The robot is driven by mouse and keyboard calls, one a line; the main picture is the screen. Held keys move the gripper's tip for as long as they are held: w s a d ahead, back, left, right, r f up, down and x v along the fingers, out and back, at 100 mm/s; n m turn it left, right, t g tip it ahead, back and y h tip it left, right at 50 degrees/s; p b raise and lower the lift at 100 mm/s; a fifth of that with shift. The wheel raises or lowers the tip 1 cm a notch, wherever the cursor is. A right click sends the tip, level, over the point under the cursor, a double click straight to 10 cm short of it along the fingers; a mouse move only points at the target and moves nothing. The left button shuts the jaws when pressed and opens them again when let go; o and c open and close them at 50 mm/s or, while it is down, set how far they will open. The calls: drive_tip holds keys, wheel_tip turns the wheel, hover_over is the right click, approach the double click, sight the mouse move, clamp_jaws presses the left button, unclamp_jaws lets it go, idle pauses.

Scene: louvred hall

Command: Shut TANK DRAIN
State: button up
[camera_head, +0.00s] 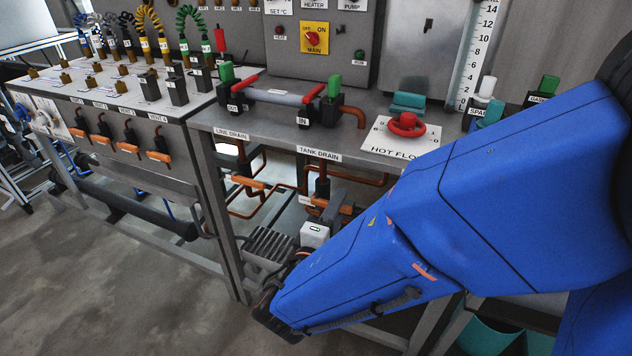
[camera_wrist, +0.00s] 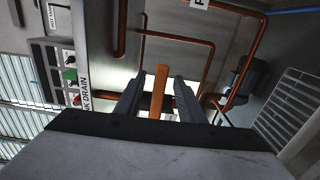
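The TANK DRAIN label (camera_head: 319,153) is on the bench's front edge in the head view. Below it is an orange valve handle (camera_head: 335,206) on copper pipework, partly hidden by my blue arm. In the wrist view, the end of the DRAIN label (camera_wrist: 86,92) shows at left, and an orange bar-shaped handle (camera_wrist: 157,92) stands in the middle. My gripper (camera_wrist: 160,86) has its two dark fingers on either side of that handle, with a visible gap on each side. The fingers are open.
The LINE DRAIN label (camera_head: 231,134) and its orange handle (camera_head: 248,182) are just to the left. The red HOT FLOW knob (camera_head: 406,125) is on the bench top. Copper pipes run close around the gripper.

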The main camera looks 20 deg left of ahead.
drive_tip(key=s, duration=0.7)
drive_tip(key=shift+a, duration=0.25)
drive_tip(key=shift+s, duration=0.15)
idle(0.3)
drive_tip(key=s+a, duration=0.1)
drive_tip(key=s, duration=1.6)
drive_tip(key=shift+a, duration=0.2)
